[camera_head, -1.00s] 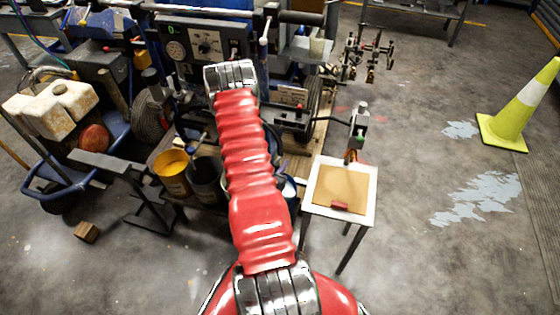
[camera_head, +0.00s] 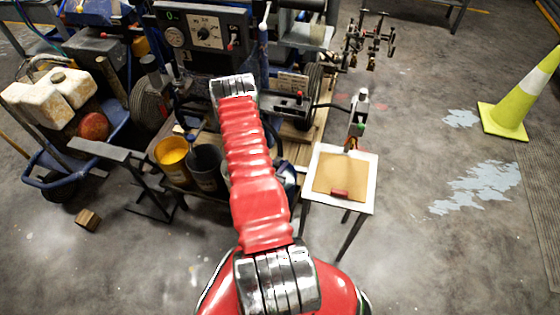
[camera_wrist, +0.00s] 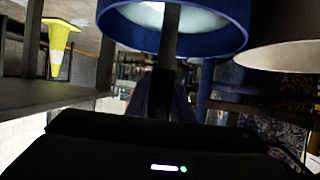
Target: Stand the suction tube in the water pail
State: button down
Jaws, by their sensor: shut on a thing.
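My gripper (camera_wrist: 160,100) shows as a dark body in the wrist view, shut on the dark, straight suction tube (camera_wrist: 171,38). The tube runs up the picture across the rim of the blue pail (camera_wrist: 228,28), with a pale surface inside it. The tube's far end is out of frame, so I cannot tell whether it is inside the pail or only in front of it. In the head view the blue pail (camera_head: 287,180) is mostly hidden behind my red arm. My gripper and the tube are hidden there too.
A yellow paint pail (camera_head: 172,158) and a dark pail (camera_head: 206,168) stand left of my arm. A small white-edged table (camera_head: 342,203) with a tan board stands right. The striper machine (camera_head: 205,35) is behind. Open floor and a yellow cone (camera_head: 515,105) lie right.

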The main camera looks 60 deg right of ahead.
jog(key=shift+f, duration=0.95)
jog(key=c, duration=1.5)
grip_release()
jog(key=shift+a, duration=0.1)
jog(key=v, duration=1.3)
jog(key=shift+a, duration=0.3)
